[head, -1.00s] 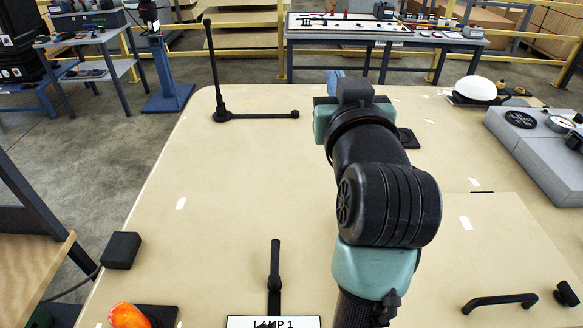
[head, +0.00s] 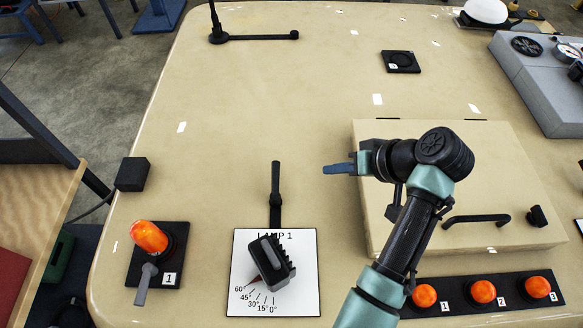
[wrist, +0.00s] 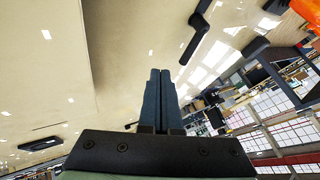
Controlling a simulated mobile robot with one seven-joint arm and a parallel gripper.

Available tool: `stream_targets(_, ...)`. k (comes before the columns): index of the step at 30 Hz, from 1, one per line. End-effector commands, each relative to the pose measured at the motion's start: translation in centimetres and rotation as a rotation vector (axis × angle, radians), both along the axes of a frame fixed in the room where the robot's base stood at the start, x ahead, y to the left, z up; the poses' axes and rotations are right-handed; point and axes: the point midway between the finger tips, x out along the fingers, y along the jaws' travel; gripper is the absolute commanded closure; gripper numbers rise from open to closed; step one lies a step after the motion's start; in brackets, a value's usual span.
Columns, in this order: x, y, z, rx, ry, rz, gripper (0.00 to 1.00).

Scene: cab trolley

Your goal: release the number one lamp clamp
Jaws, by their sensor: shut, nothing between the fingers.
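The LAMP 1 plate (head: 305,245) is white with an angle scale. A black ribbed lamp head (head: 270,261) sits on it, turned at a slant. A black lever (head: 275,185), which looks like the clamp handle, stands just behind the plate; what appears to be the same lever shows at the top of the wrist view (wrist: 198,30). My gripper (head: 326,169) is right of this lever, apart from it, with its blue fingers pointing left. The fingers (wrist: 158,74) are together and empty in the wrist view. Whether the clamp is tight cannot be told.
An orange lamp (head: 149,236) marked 1, with a grey lever (head: 145,285), is at left. A raised panel (head: 500,170) with a black handle (head: 476,220) lies under my arm. Several orange buttons (head: 484,291) line the front right. The middle of the tabletop is clear.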

Motion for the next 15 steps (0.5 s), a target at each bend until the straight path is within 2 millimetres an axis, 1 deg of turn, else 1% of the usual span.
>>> stream_targets(5, 1.0, 1.6, -2.1, 0.002, 0.004, 0.004, 1.0)
stream_targets(12, 3.1, 4.1, -6.0, 0.0, 0.003, 0.002, 1.0)
stream_targets(15, 3.8, 5.0, -7.3, -0.001, 0.003, 0.003, 1.0)
